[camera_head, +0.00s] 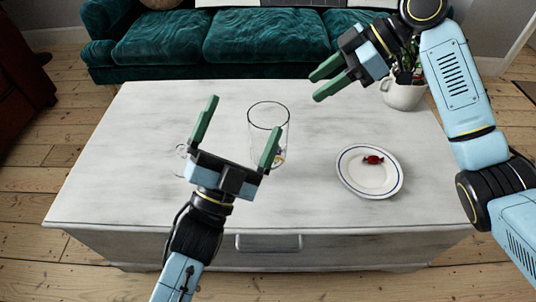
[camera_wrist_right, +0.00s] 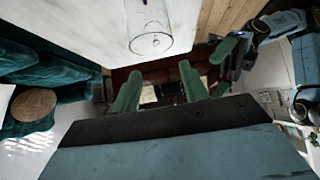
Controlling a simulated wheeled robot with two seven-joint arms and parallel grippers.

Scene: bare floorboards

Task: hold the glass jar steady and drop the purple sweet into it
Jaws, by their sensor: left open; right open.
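The clear glass jar (camera_head: 268,112) stands upright and open on the white table, and it also shows in the right wrist view (camera_wrist_right: 148,22). A small purple-blue thing (camera_wrist_right: 156,42), which looks like the purple sweet, shows at the jar's bottom; in the head view it is partly hidden behind a finger. My left gripper (camera_head: 244,114) is open in front of the jar, its right finger overlapping the jar's lower part in the picture; I cannot tell if they touch. My right gripper (camera_head: 315,86) is open and empty, above the table's back, right of the jar.
A white plate with a blue rim (camera_head: 356,184) holds a red wrapped sweet (camera_head: 372,160) right of the jar. A potted plant (camera_head: 404,96) stands at the back right. A clear glass thing (camera_head: 180,158) is partly hidden behind my left gripper.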

